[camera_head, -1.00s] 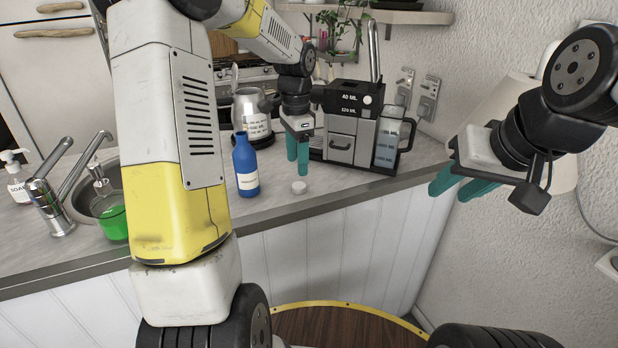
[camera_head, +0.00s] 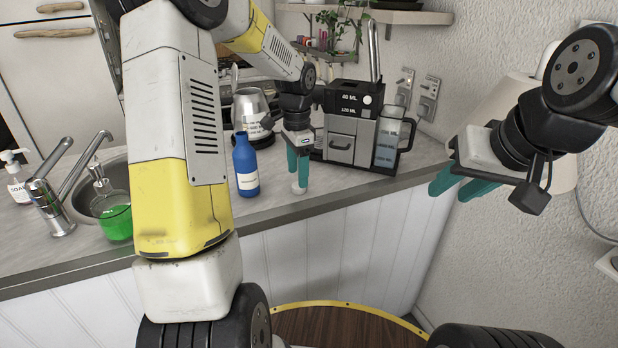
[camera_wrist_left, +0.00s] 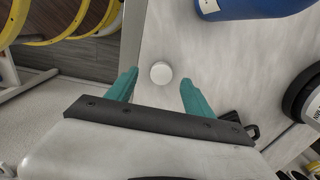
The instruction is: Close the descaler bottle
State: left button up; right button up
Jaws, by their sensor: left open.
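The blue descaler bottle (camera_head: 246,166) stands upright on the counter with no cap on its neck; part of it also shows at the top of the left wrist view (camera_wrist_left: 250,6). The small white cap (camera_wrist_left: 161,72) lies on the counter near its front edge. My left gripper (camera_head: 298,174) is open and points down just over the cap. In the left wrist view the cap lies between and slightly beyond its two teal fingertips (camera_wrist_left: 158,84). The fingers partly hide the cap in the head view. My right gripper (camera_head: 461,186) hangs empty at the right, away from the counter, its teal fingers apart.
A black and grey coffee machine (camera_head: 345,128) with a clear jug (camera_head: 388,145) stands right of my left gripper. A metal kettle (camera_head: 250,112) is behind the bottle. A sink and green soap dispenser (camera_head: 113,215) are at the left. The counter's front edge is close to the cap.

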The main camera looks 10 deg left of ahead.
pick_arm(q)
jog(key=shift+w+f, duration=0.2)
jog(key=shift+f, duration=1.7)
grip_shut()
